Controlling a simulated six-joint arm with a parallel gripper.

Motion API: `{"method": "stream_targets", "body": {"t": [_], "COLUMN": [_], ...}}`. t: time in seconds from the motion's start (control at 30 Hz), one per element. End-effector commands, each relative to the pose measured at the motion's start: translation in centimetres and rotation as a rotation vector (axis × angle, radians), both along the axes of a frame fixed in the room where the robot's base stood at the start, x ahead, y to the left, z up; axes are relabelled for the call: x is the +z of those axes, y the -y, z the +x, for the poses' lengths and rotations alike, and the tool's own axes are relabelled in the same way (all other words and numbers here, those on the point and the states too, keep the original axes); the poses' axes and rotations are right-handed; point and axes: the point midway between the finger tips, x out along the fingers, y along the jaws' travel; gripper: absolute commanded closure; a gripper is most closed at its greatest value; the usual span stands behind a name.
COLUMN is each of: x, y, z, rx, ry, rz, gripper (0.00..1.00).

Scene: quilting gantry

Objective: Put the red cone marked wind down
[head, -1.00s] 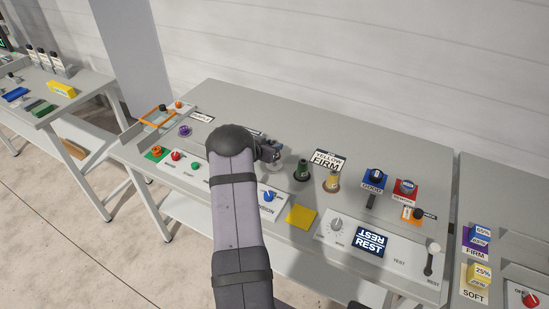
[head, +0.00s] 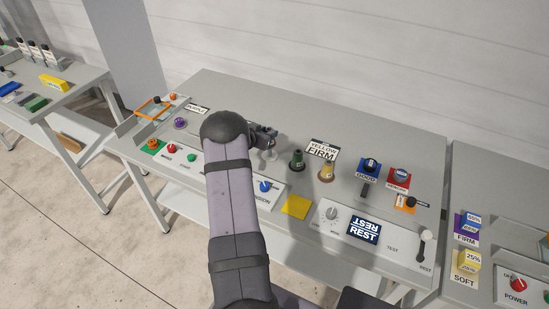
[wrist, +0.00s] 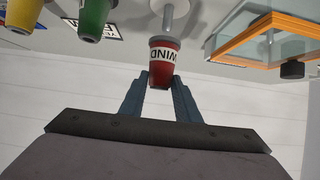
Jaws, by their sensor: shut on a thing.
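The red cone (wrist: 164,56) carries a white band reading WIND, upside down in the wrist view. My gripper (wrist: 159,79) is shut on the cone's end nearest to me, one blue-grey finger on each side. A pale metal post with a round collar (wrist: 175,15) lines up with the cone's far end; I cannot tell whether the cone touches it. In the head view my gripper (head: 263,136) is over the bench's back middle, and my arm hides the red cone. A metal stand (head: 269,154) shows just below the gripper.
A green cone (head: 297,159) and a yellow cone (head: 327,171) stand to the right, before a YELLOW FIRM sign (head: 322,149). An orange frame (head: 155,107) is at the bench's far left. A yellow square (head: 296,206) lies flat in front.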

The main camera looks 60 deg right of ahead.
Motion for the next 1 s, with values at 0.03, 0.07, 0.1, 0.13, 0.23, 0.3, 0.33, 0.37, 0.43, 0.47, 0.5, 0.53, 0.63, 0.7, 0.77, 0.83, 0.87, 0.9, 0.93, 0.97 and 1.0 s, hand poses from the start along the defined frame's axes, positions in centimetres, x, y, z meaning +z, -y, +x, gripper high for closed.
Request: {"method": "stream_targets", "body": {"t": [0.03,0.07,0.1,0.13,0.23,0.3,0.33,0.37,0.43,0.47,0.5,0.53,0.63,0.7,0.77,0.83,0.87,0.9,0.93,0.97,1.0], "x": [0.4,0.6,1.0,1.5,3.1,4.7,5.5,6.3,7.7,8.0,8.1,8.1,8.0,7.7,7.4,6.8,6.6,6.2,5.9,5.5,5.0], "y": [0.0,0.1,0.1,0.2,0.5,0.7,0.8,0.8,0.2,-0.2,-0.9,-1.3,-3.0,-4.3,-5.5,-7.1,-7.8,-8.7,-9.4,-10.2,-11.2], "z": [0.2,0.2,0.4,0.5,0.9,1.3,1.5,1.6,1.4,1.2,0.9,0.6,-0.6,-1.7,-2.9,-4.5,-5.2,-6.3,-7.1,-8.0,-9.2], "rx": [0.002,0.003,0.003,0.003,0.007,0.009,0.01,0.01,0.015,0.016,0.019,0.019,0.018,0.011,0.001,-0.018,-0.028,-0.044,-0.055,-0.069,-0.089], "ry": [0.001,0.001,0.001,0.003,0.004,0.005,0.005,0.006,0.002,0.0,-0.003,-0.003,-0.005,-0.004,-0.004,-0.005,-0.005,-0.004,-0.004,-0.005,-0.006], "rz": [-0.001,-0.002,-0.003,-0.004,-0.004,-0.005,-0.006,-0.006,-0.002,-0.001,0.001,0.002,0.003,0.003,0.004,0.003,0.003,0.003,0.003,0.003,0.004], "gripper": [0.97,0.97,0.97,0.97,0.97,0.97,0.97,0.97,0.97,0.97,0.97,0.97,0.97,0.97,0.97,0.97,0.97,0.97,0.97,0.97,0.97]}}
